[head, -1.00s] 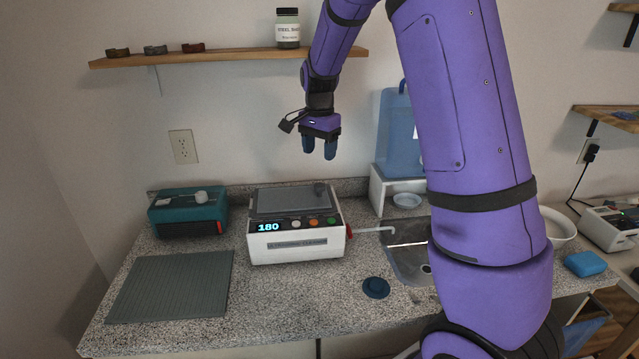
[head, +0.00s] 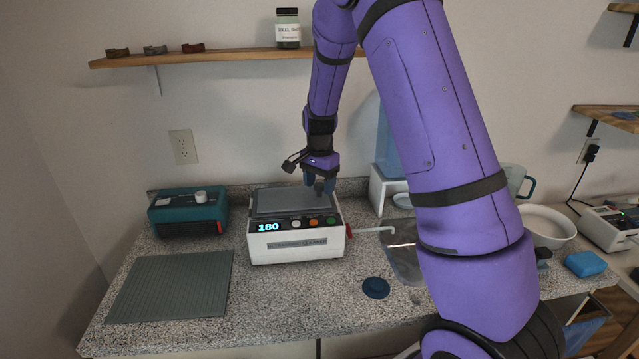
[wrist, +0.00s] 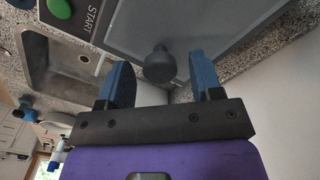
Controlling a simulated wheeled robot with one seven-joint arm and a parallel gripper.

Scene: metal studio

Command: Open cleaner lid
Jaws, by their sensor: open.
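The cleaner (head: 297,243) is a white box on the counter with a display reading 180 and coloured buttons. Its grey lid (head: 285,203) is shut flat on top. A dark round knob (wrist: 159,65) stands on the lid near its right back corner. My gripper (head: 320,183) is just above that corner, pointing down, with the knob at its fingertips. In the wrist view my gripper (wrist: 156,80) is open, its two blue fingers apart on either side of the knob and not visibly touching it.
A sink (head: 405,262) with a white spout lies right of the cleaner. A blue round stopper (head: 376,287) lies in front. A teal device (head: 188,213) and a ribbed grey mat (head: 170,286) are at left. A shelf (head: 230,56) with a jar hangs above.

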